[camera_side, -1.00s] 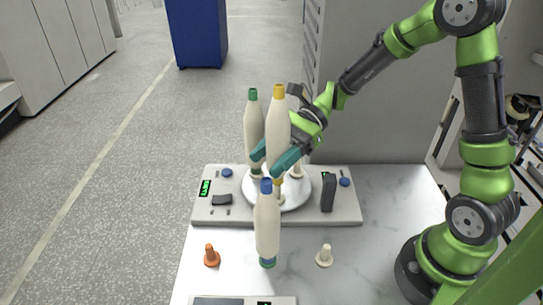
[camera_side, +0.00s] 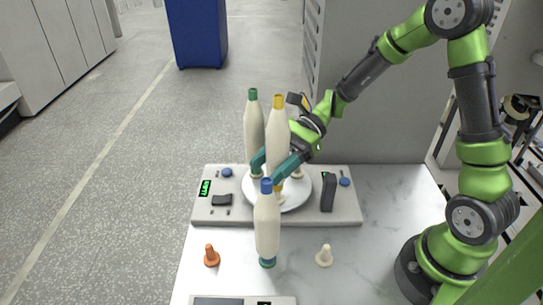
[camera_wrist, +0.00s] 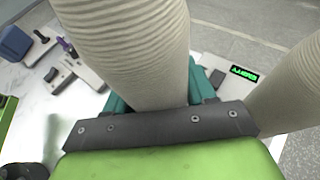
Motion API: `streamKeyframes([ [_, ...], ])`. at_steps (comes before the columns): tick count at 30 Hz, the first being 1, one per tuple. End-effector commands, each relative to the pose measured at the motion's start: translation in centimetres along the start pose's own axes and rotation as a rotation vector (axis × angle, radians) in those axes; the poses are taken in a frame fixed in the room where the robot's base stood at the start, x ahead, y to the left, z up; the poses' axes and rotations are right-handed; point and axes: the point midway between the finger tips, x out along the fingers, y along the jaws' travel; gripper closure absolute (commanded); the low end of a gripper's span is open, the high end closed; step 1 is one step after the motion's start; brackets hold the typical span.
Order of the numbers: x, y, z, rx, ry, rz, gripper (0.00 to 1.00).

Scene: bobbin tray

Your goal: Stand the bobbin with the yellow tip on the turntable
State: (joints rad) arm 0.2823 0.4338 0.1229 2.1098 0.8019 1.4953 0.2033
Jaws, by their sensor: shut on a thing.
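The yellow-tipped bobbin (camera_side: 278,128), cream-bodied, is upright in my gripper (camera_side: 272,166), whose teal fingers are shut around its lower part. It also fills the upper middle of the wrist view (camera_wrist: 135,50). Its lower end is just above or at a peg on the front of the white turntable (camera_side: 300,201); the blue-tipped bobbin and my fingers partly hide this spot, so I cannot tell whether it touches. The green-tipped bobbin (camera_side: 253,126) stands on the turntable, behind and left of the held one.
The blue-tipped bobbin (camera_side: 267,225) stands on the marble table in front of the turntable. An orange peg (camera_side: 211,257) and a cream peg (camera_side: 325,257) stand either side of it. A black block (camera_side: 328,192) is on the grey base (camera_side: 347,211), right of the turntable.

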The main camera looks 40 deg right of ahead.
Motion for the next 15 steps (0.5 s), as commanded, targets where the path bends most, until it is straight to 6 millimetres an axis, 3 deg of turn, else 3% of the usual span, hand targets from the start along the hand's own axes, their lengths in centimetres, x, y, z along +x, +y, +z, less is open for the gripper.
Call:
streamKeyframes([
  [15, 0.6, 0.0, -1.5, 0.001, 0.0, 0.001, 0.79],
])
